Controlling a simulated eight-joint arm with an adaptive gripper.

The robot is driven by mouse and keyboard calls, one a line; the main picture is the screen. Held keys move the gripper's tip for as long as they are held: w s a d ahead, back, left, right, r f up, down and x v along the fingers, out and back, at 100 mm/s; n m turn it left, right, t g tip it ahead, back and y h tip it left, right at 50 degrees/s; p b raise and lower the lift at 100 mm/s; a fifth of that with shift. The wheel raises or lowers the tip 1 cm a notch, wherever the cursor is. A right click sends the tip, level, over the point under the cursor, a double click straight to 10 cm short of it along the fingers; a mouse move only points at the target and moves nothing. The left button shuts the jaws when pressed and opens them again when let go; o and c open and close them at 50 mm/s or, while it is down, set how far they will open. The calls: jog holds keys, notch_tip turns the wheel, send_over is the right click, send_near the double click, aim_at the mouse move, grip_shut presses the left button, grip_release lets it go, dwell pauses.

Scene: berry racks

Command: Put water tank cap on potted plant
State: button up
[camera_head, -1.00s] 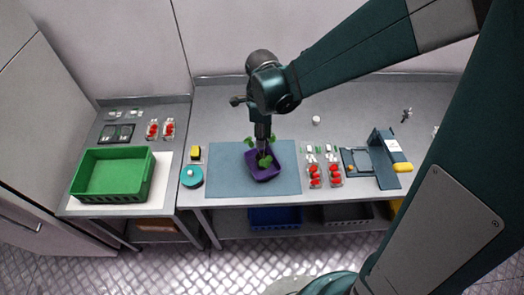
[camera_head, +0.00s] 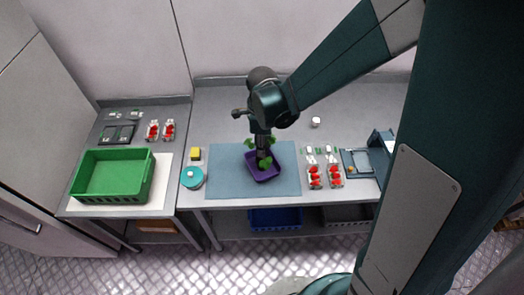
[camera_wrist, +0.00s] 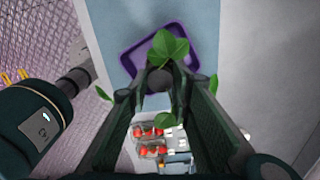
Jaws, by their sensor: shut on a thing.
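The potted plant is a purple square pot (camera_head: 266,178) with green leaves, standing on the blue-grey mat in the head view. Its pot rim (camera_wrist: 190,35) and leaves (camera_wrist: 168,48) also show in the wrist view. My gripper (camera_head: 262,152) points down into the plant from above, among its leaves. In the wrist view my gripper (camera_wrist: 158,88) is shut on a small dark round thing (camera_wrist: 158,80), partly under a leaf. I cannot tell for sure whether this is the water tank cap, nor whether it touches the plant.
A blue-grey mat (camera_head: 226,176) lies under the pot. Strawberry packs (camera_head: 324,184) lie right of it; a teal round thing (camera_head: 193,178) and yellow block (camera_head: 196,153) lie left. A small white round thing (camera_head: 315,121) stands behind. A green crate (camera_head: 112,203) is on the left table.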

jog(key=shift+f, duration=1.5)
jog(key=shift+f, duration=0.15)
jog(key=o, duration=0.7)
jog(key=shift+r, duration=0.25)
jog(key=shift+r, duration=5.9)
